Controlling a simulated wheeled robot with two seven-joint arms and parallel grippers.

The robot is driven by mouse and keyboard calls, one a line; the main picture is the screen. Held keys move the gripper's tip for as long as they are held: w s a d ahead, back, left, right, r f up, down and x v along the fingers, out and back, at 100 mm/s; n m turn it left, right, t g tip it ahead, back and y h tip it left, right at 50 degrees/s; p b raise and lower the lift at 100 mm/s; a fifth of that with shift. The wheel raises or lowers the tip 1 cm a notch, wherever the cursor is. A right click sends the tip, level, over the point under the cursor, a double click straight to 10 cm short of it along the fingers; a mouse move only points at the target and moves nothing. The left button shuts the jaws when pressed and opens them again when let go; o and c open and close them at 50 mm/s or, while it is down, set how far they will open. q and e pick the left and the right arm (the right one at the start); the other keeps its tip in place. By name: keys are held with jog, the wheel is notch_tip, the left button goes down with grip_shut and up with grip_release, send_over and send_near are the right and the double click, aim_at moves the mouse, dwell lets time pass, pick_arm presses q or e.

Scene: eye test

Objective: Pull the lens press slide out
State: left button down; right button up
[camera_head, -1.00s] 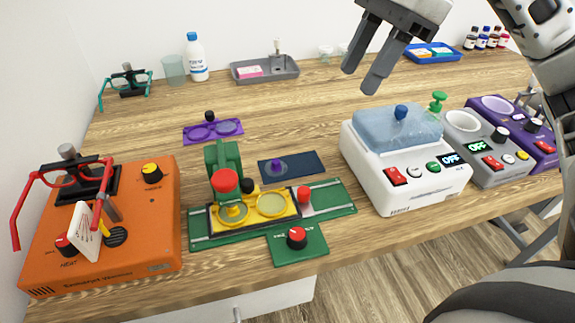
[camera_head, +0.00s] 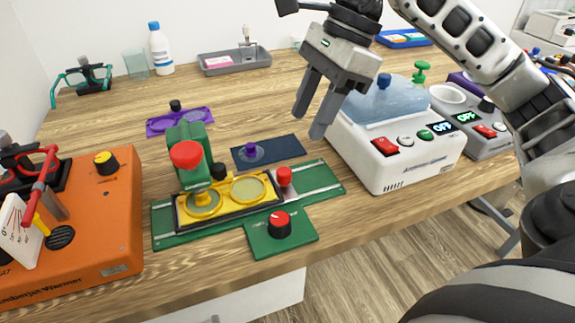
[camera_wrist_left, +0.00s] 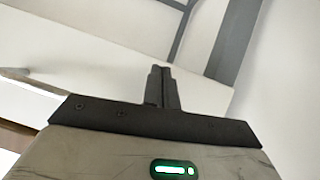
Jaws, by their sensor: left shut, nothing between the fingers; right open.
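The lens press is a green base (camera_head: 328,187) with rails and a green post (camera_head: 192,135) topped by a red knob. Its slide (camera_head: 217,212) is a dark tray holding a yellow two-lens frame (camera_head: 248,188) on the rails. The post stands over the left lens. A small red knob (camera_head: 284,176) stands at the slide's right end. My right gripper (camera_head: 308,122) is open and empty, fingers pointing down, above and behind that knob, apart from it. My left gripper (camera_wrist_left: 162,72) shows only in the left wrist view, shut and empty.
A front plate with a red-topped dial (camera_head: 279,223) adjoins the base. A dark blue mat (camera_head: 285,148) and purple lens holder (camera_head: 165,125) lie behind it. An orange warmer (camera_head: 95,225) stands left and a white machine (camera_head: 400,165) right. The table's front edge is close.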

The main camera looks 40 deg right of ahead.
aim_at(284, 171)
pick_arm(q)
jog(key=shift+w, duration=0.1)
pick_arm(e)
jog(key=x, duration=1)
jog(key=shift+r, duration=0.1)
jog(key=shift+c, duration=0.3)
